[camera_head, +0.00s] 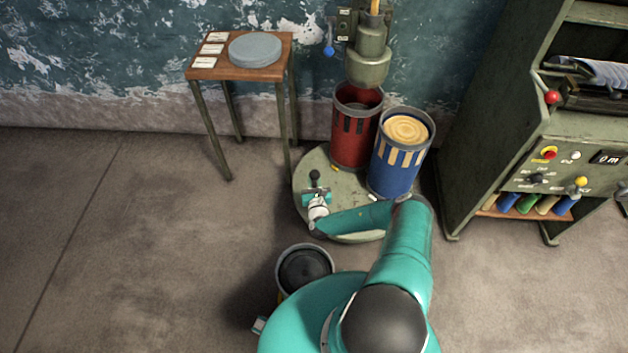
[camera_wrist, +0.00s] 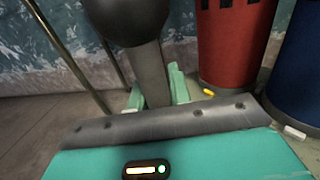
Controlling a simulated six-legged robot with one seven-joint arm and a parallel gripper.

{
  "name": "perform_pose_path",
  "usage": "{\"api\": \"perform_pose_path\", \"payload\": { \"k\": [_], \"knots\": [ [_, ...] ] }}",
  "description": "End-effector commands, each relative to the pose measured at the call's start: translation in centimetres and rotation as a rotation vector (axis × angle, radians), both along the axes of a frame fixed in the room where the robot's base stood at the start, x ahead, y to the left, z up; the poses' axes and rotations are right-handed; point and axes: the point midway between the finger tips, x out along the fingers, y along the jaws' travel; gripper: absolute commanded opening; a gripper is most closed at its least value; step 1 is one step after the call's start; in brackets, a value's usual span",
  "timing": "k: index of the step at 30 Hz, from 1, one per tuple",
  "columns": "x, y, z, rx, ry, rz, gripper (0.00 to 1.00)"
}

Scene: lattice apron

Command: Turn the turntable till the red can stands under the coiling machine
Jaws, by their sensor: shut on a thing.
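The round turntable (camera_head: 352,222) lies on the floor, bearing two cans. The red can (camera_head: 352,145) stands at its back, open and dark inside. The coiling machine (camera_head: 369,65) hangs over the back of the red can's mouth in the picture; exact centring cannot be told. The blue can (camera_head: 392,172), full of pale coils, stands to its right. A post with a black knob (camera_head: 315,175) rises from the turntable's left edge. My gripper (camera_head: 317,196) is shut on this post below the knob. The wrist view shows the post (camera_wrist: 152,75) between my fingers.
A small wooden table (camera_head: 232,68) with a grey disc stands at the back left. A green machine cabinet (camera_head: 485,150) stands to the right. A blue-knobbed lever (camera_head: 329,48) is beside the coiling machine. The floor at left is clear.

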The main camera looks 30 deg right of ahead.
Motion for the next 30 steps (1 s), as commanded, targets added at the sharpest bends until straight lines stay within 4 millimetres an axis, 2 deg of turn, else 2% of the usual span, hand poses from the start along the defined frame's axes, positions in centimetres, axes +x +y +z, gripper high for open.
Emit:
{"api": "perform_pose_path", "payload": {
  "k": [1, 2, 3, 6, 15, 19, 23, 30],
  "knots": [
    [0.2, -1.1, 0.5, -0.011, -0.011, -0.017, 0.0],
    [0.2, -1.1, 0.5, -0.011, -0.011, -0.017, 0.0],
    [0.2, -1.1, 0.5, -0.011, -0.011, -0.016, 0.22],
    [0.2, -1.0, 0.5, -0.01, -0.009, -0.014, 0.41],
    [0.0, -0.4, 0.2, -0.005, -0.003, -0.005, 0.41],
    [-0.8, 0.1, 0.1, -0.003, -0.002, -0.003, 0.41],
    [-2.9, 0.9, 0.1, 0.0, -0.001, -0.004, 0.41],
    [-7.9, 2.9, 0.1, -0.002, -0.002, -0.007, 0.41]
  ]
}}
